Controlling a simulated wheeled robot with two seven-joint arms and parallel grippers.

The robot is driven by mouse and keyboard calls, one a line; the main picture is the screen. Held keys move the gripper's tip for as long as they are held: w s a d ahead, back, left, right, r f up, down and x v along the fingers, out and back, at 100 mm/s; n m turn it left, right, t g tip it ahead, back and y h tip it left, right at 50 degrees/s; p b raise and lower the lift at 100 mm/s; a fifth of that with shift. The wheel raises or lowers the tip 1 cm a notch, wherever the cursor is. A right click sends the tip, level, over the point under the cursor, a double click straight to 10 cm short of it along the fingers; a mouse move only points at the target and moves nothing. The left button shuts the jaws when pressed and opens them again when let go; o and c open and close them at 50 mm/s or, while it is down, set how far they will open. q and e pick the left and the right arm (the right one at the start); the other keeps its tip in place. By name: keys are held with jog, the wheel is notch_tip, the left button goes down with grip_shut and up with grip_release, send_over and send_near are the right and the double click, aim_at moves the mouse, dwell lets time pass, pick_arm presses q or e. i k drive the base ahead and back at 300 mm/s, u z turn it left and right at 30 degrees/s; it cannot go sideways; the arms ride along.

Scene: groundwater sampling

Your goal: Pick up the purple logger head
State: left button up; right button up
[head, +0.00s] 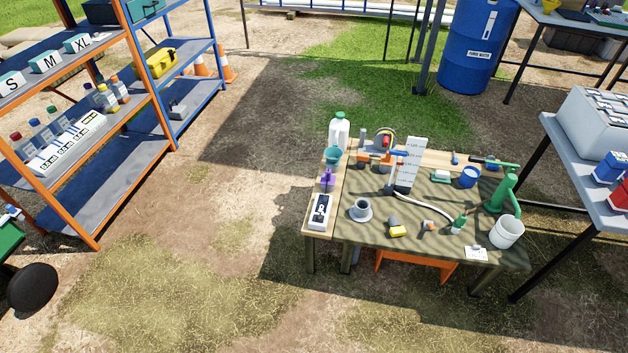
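The purple logger head (327,180) is a small purple piece on the left wooden strip of the work table (315,222). It sits just behind a white case with a dark inset (320,210) and in front of a teal funnel (333,154). It is too small to tell its exact shape or what it rests on. Neither of my grippers is in view, and nothing is holding the purple piece.
A green pump (505,188) and white bucket (507,232) stand at the table's right. A white jug (339,131) stands behind the funnel. Orange-and-blue shelving (130,125) is at left, a grey side table (585,165) at right. Ground left of the table is open.

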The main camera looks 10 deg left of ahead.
aim_at(331, 179)
jog(key=u, duration=0.75)
jog(key=i, duration=0.8)
jog(key=u, duration=0.55)
jog(key=i, duration=0.9)
jog(key=z, duration=1)
jog(key=i, duration=0.45)
jog(key=z, duration=0.45)
